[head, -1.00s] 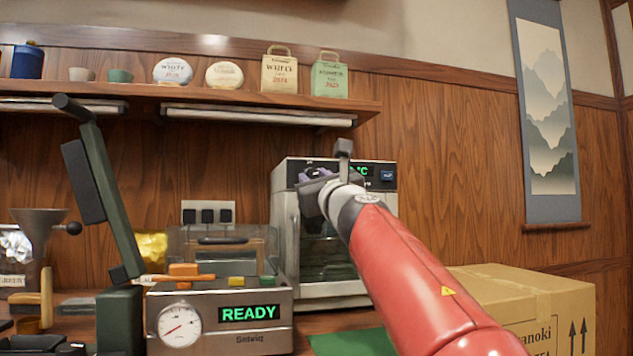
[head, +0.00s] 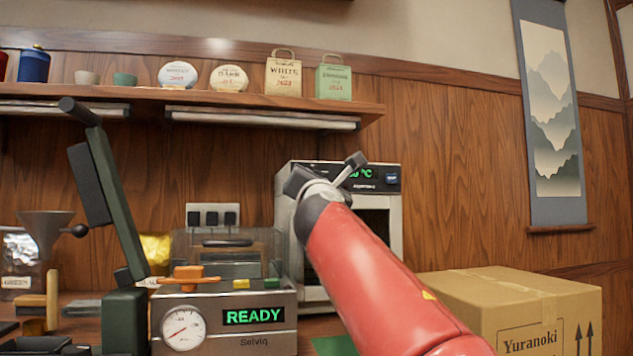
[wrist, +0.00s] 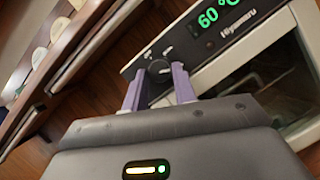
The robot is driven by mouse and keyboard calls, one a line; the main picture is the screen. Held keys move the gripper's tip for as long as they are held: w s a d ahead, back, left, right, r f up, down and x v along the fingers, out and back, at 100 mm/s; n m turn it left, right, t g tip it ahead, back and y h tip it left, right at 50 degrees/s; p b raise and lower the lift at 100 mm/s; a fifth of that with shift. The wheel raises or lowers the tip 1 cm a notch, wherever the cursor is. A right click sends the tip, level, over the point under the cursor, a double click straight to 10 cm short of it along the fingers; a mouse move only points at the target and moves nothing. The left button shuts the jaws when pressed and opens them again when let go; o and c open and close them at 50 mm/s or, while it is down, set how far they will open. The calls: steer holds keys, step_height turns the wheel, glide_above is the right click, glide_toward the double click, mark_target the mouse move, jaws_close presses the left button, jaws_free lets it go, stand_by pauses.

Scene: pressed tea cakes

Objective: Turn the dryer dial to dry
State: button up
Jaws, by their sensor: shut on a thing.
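The dryer (head: 391,215) is a pale metal box with a dark control strip and a glass door, standing against the back wall. Its round black dial (wrist: 159,70) shows in the wrist view, left of a green display (wrist: 213,17) reading 60 °C. Small marks sit around the dial, too small to read. My gripper (wrist: 158,82) has its two purple fingers on either side of the dial and is shut on it. In the head view my wrist hides the dial and the fingertips.
A press (head: 240,341) with a gauge and a green READY display stands left of the dryer. A cardboard box (head: 510,290) stands at the right. A shelf (head: 365,105) with tea cakes and bags runs above the dryer.

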steer(key=shift+r+m, duration=0.1)
steer(key=shift+m, duration=0.3)
steer(key=o, duration=1)
steer(key=shift+c, duration=0.2)
steer(key=shift+s, duration=0.1)
steer(key=b+v, duration=0.4)
steer(key=v, duration=0.3)
steer(key=shift+s, duration=0.35)
